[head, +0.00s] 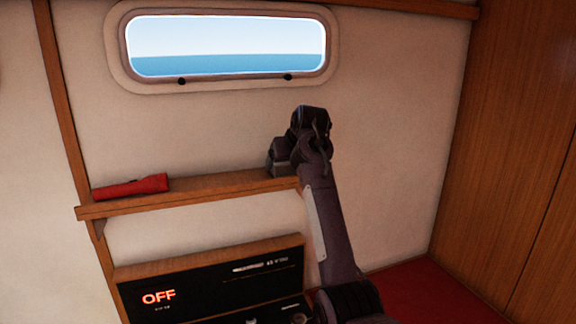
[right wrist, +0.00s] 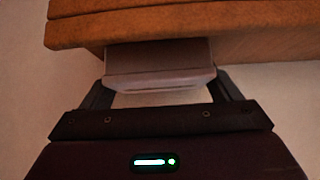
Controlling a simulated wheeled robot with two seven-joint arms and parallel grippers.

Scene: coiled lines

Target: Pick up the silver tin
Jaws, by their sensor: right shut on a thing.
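The silver tin (right wrist: 160,65) shows as a pale grey box between the two fingers of my right gripper (right wrist: 163,88) in the right wrist view. The fingers press on its two sides. In the head view my right gripper (head: 283,155) is at the right end of the wooden shelf (head: 225,183), and a small grey part of the tin (head: 279,170) shows below it. The tin is close to the shelf; I cannot tell whether it still touches it. My left gripper is not in view.
Below is a black panel (head: 210,285) reading OFF. A window (head: 225,45) is above, a wooden wall (head: 515,150) on the right, and a red cushion (head: 430,295) low right. The middle of the shelf is clear.

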